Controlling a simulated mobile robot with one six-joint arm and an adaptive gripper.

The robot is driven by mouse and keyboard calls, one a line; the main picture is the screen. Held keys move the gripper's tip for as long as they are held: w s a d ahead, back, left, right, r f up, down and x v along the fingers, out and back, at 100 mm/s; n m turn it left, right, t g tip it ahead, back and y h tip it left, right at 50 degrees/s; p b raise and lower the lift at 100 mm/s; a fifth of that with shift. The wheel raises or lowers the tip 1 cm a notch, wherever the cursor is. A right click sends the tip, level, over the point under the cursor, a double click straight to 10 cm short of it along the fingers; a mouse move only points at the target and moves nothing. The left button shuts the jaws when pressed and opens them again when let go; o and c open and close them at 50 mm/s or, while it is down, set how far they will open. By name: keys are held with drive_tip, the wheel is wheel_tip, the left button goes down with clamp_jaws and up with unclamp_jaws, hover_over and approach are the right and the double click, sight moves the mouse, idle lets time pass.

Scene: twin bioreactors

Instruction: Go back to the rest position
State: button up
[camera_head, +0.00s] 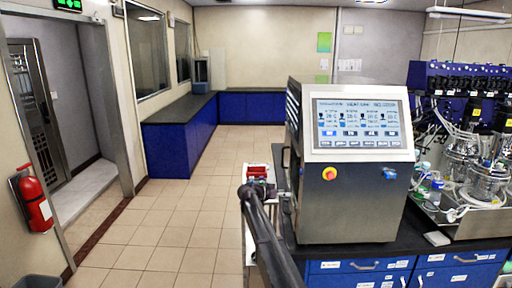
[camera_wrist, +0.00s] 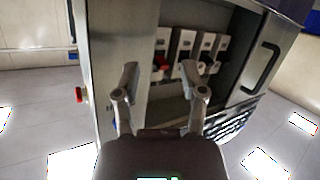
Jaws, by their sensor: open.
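My gripper (camera_wrist: 161,84) is open and empty in the wrist view, its two fingers apart. Beyond it is the metal side of a cabinet-like unit with an open bay (camera_wrist: 185,95). Several white modules (camera_wrist: 184,45) sit in a row in the bay, one with a red part (camera_wrist: 160,63). In the head view my dark arm reaches forward beside the control unit (camera_head: 345,215) with its lit screen (camera_head: 358,124). The gripper's fingers cannot be made out there.
The control unit stands on a black-topped bench with blue drawers (camera_head: 358,267). Glass bioreactor vessels (camera_head: 486,184) with tubing stand at the right. A red rack-like object (camera_head: 257,171) shows beyond my arm. Tiled floor (camera_head: 190,215) is clear on the left. A fire extinguisher (camera_head: 35,201) hangs by the doorway.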

drive_tip(key=s+d+f+n+g+y, duration=0.1)
drive_tip(key=s+d+f+y, duration=0.15)
drive_tip(key=s, duration=0.55)
drive_tip(key=s+d+f+n+g+y, duration=0.1)
drive_tip(key=s+d+f+n+g, duration=0.2)
drive_tip(key=s, duration=0.5)
drive_tip(key=s+d+f+y, duration=0.2)
drive_tip(key=s+f, duration=0.2)
drive_tip(key=s, duration=0.4)
drive_tip(key=s+a+f+n+g+y, duration=0.1)
drive_tip(key=s+f+n+y, duration=0.1)
drive_tip(key=s, duration=0.9)
drive_tip(key=s+a+f+n+g+y, duration=0.1)
drive_tip(key=s+n+y, duration=0.3)
drive_tip(key=s, duration=0.7)
drive_tip(key=shift+a+f+g+y, duration=0.25)
drive_tip(key=shift+f+g+y, duration=0.15)
drive_tip(key=shift+y, duration=0.25)
